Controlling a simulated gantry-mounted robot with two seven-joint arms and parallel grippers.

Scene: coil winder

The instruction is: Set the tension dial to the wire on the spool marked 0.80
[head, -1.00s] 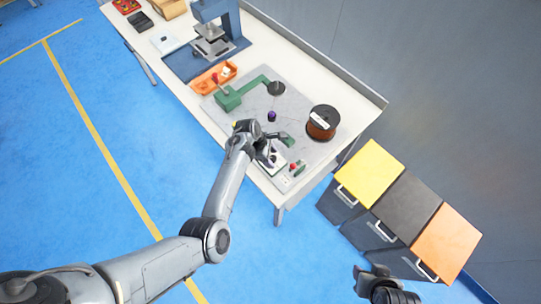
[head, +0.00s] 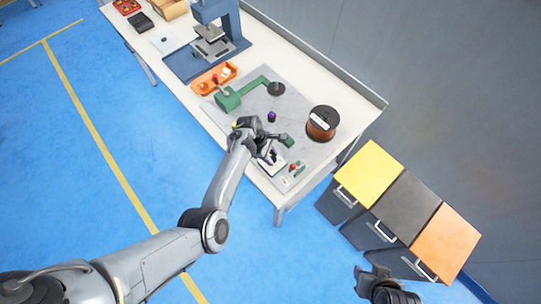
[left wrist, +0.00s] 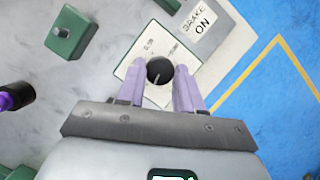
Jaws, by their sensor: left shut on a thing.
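The tension dial is a black round knob (left wrist: 159,70) with a pale pointer line, on a white plate (left wrist: 133,68) with small printed marks too small to read. In the left wrist view my left gripper (left wrist: 159,82) has its two purple fingers on either side of the knob, shut on it. My right gripper (head: 372,280) is low in the head view, away from the table.
A green block (left wrist: 70,32) and a dark purple-tipped post (left wrist: 16,96) stand nearby. An orange tray (head: 213,78) and a green arm (head: 245,92) are farther back. Drawer cabinets (head: 369,172) stand right of the table.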

